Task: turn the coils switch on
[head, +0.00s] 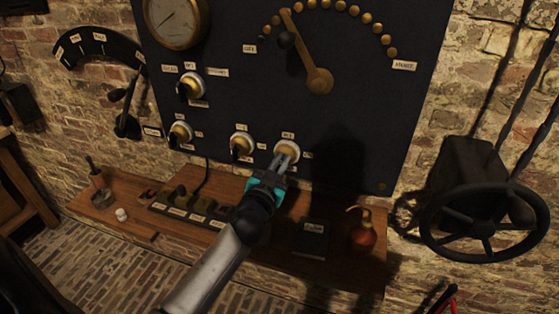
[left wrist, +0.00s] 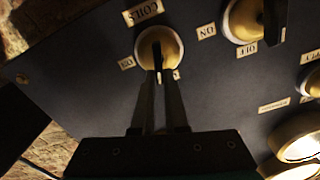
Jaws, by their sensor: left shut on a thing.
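The coils switch (head: 287,147) is a round brass and cream rotary switch at the lower right of the row on the dark panel. In the left wrist view the switch (left wrist: 148,40) sits beside a label (left wrist: 143,11) reading COILS, with a dark handle across its middle. My left gripper (head: 284,160) reaches up to the switch, and in the left wrist view its fingers (left wrist: 158,72) are shut on the handle. The fingers cover part of the handle and a small label below it, so its exact position is hard to tell. My right gripper is out of view.
A similar switch (head: 241,144) stands close on the left, with others (head: 180,134) further left. A large lever (head: 318,80) with brass studs is above. A wooden shelf (head: 340,262) below holds a dark book (head: 311,238) and a reddish oil can (head: 363,235). A handwheel (head: 484,226) is at right.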

